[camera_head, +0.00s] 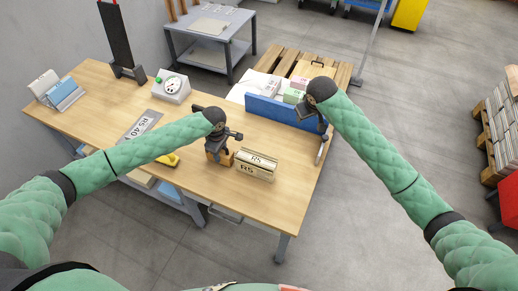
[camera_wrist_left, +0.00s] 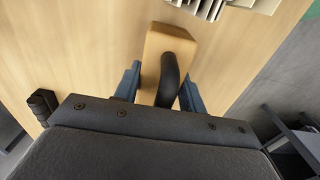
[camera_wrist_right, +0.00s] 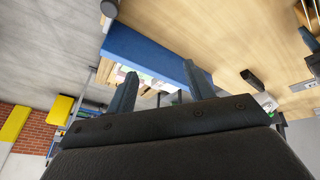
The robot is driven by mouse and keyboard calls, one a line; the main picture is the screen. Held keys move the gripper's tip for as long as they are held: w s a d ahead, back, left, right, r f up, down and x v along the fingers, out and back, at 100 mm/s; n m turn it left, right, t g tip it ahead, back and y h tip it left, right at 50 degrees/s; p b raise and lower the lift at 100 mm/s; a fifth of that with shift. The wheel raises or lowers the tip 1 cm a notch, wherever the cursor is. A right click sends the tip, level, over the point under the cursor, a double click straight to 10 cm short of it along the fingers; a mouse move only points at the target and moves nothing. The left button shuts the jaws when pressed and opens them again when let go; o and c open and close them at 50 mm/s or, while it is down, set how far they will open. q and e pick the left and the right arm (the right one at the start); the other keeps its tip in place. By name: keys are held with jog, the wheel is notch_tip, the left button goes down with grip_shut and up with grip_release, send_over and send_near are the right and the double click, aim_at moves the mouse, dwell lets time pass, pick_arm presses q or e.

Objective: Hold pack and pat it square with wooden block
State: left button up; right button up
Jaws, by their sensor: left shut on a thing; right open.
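The pack (camera_head: 256,165), a bundle of folded papers marked R5, stands on the table near its front right. Its edge also shows at the top of the left wrist view (camera_wrist_left: 222,6). My left gripper (camera_head: 218,150) is shut on the wooden block (camera_wrist_left: 165,48) by its dark curved handle, just left of the pack. The block also shows under the gripper in the head view (camera_head: 221,158). My right gripper (camera_wrist_right: 152,88) is open and empty, by the blue board at the table's right end. Whether the block touches the table is hard to tell.
The blue board (camera_head: 285,112) stands along the table's back right edge. A dial scale (camera_head: 173,87), an R5 40 plate (camera_head: 140,126), a yellow tool (camera_head: 168,159) and paper stacks (camera_head: 57,91) share the wooden table (camera_head: 100,90). A pallet (camera_head: 290,62) stands behind.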

jog(key=w+a+r+n, duration=0.2)
jog(key=w+r, duration=0.2)
jog(key=r, duration=0.6)
jog(key=n+g, duration=0.5)
jog(key=n, duration=0.2)
send_near(259, 168)
jog(key=shift+w+a+f, duration=0.15)
jog(key=shift+w+f, duration=0.25)
jog(key=shift+w, duration=0.35)
notch_tip(259, 168, down, 12)
jog(key=shift+c, duration=0.2)
grip_shut()
